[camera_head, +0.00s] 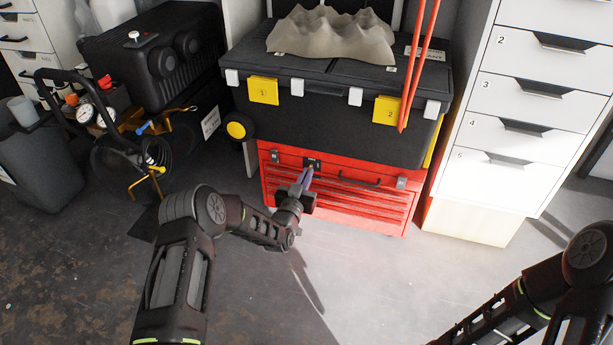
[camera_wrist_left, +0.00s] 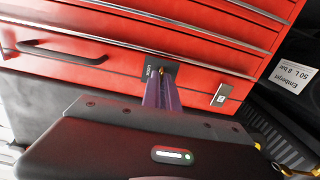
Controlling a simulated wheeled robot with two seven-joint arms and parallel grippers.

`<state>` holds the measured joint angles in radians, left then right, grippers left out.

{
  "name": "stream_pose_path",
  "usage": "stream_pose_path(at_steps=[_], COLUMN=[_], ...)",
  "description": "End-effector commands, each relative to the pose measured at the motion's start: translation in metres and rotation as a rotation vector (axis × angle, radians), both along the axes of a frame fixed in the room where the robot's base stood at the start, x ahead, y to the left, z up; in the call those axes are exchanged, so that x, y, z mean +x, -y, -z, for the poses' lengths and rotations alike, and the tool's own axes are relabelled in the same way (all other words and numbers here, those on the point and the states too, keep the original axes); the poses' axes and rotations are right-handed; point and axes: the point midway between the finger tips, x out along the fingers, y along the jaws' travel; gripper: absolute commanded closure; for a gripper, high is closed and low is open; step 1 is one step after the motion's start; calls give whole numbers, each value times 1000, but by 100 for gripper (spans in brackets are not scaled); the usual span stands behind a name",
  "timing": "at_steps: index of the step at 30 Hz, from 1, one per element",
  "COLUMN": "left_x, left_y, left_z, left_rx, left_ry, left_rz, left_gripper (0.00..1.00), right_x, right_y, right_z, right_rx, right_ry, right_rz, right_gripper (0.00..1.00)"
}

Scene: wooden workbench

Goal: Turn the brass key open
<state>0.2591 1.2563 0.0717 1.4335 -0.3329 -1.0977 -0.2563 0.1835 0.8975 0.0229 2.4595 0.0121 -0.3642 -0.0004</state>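The red tool chest (camera_head: 335,190) stands under a black box and carries a dark lock plate (camera_head: 312,163) on its upper front. The wrist view shows the plate marked LOCK (camera_wrist_left: 150,70). A small brass bit of the key (camera_wrist_left: 161,71) shows at the plate, at my left fingertips; the rest of the key is hidden by the fingers. My left gripper (camera_head: 308,173) points at the lock, its purple fingers (camera_wrist_left: 163,92) close together around the key. The key's turn angle cannot be read. My right arm shows at the lower right; its gripper is out of view.
The chest has latches (camera_head: 401,183) and a dark handle (camera_head: 358,180) near the lock. White drawers (camera_head: 520,110) stand right, a compressor (camera_head: 110,140) left. Floor in front is clear.

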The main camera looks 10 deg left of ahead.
Motion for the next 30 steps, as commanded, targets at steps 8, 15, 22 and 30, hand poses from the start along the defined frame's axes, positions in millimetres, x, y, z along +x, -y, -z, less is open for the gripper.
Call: stream_pose_path(at_steps=[8,15,22,30], left_x=[0,0,0,-22], left_y=[0,0,0,-1], left_z=[1,1,0,-3], left_rx=[-3,-1,0,-1], left_ry=[-2,-1,-1,-3], left_rz=[-1,-1,0,1], left_gripper=[94,75,75,75], right_x=[0,0,0,-2], right_y=[0,0,0,-1], right_z=[0,0,0,-13], right_rx=[0,0,0,-2], right_ry=[0,0,0,-1], right_rz=[0,0,0,-1], right_gripper=[64,64,64,64])
